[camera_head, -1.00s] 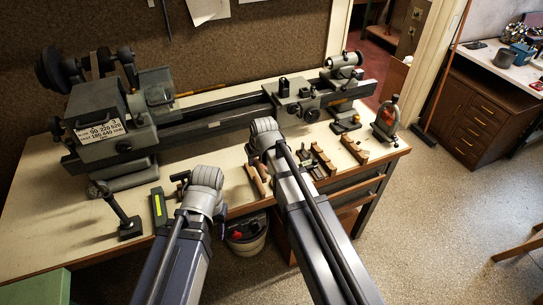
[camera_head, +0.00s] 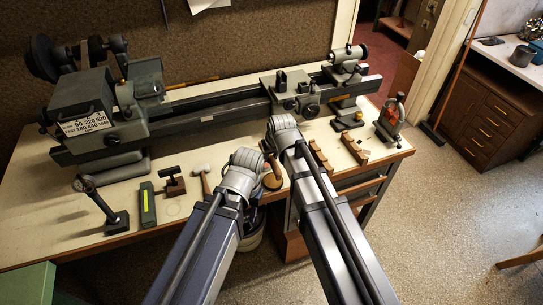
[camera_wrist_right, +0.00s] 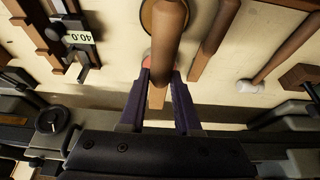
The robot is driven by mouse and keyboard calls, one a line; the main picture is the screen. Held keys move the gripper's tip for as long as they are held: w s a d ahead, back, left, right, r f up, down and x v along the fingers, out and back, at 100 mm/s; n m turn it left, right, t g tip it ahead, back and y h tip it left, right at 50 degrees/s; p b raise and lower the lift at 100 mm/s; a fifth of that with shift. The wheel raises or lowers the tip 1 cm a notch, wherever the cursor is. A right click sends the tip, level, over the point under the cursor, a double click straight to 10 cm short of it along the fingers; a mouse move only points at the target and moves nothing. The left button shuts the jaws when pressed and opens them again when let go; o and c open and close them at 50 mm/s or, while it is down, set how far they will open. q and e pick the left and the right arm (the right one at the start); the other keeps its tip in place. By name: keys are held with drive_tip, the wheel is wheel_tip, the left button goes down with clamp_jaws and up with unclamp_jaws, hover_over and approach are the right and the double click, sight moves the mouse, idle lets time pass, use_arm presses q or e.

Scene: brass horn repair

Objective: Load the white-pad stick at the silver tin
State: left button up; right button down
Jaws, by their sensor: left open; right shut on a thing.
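My right gripper (camera_wrist_right: 159,85) is shut on a wooden stick (camera_wrist_right: 168,35) in the right wrist view; the stick's far part runs toward the top edge. No pad can be made out on it. Behind it are a round brown thing with a pale rim (camera_wrist_right: 146,14) and a small reddish patch, both partly covered; I cannot tell whether either is a tin. In the head view the back of my right wrist (camera_head: 284,126) hides its jaws. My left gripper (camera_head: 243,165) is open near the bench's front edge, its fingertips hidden. I cannot pick out a silver tin.
A pale-headed mallet (camera_head: 202,172), a wooden block tool (camera_head: 173,182), a green-and-black box (camera_head: 147,204) and a dark stand (camera_head: 115,222) are on the bench left of my left arm. The lathe (camera_head: 210,112) spans the back. Wooden racks (camera_head: 320,158) stand right of my right arm.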

sight(270, 175)
drive_tip(key=shift+f+b, duration=2.4)
drive_tip(key=shift+f, duration=0.2)
drive_tip(key=shift+f+b, duration=0.5)
drive_tip(key=shift+r, duration=0.1)
wheel_tip(270, 175, up, 7)
drive_tip(key=p, duration=0.7)
idle(0.5)
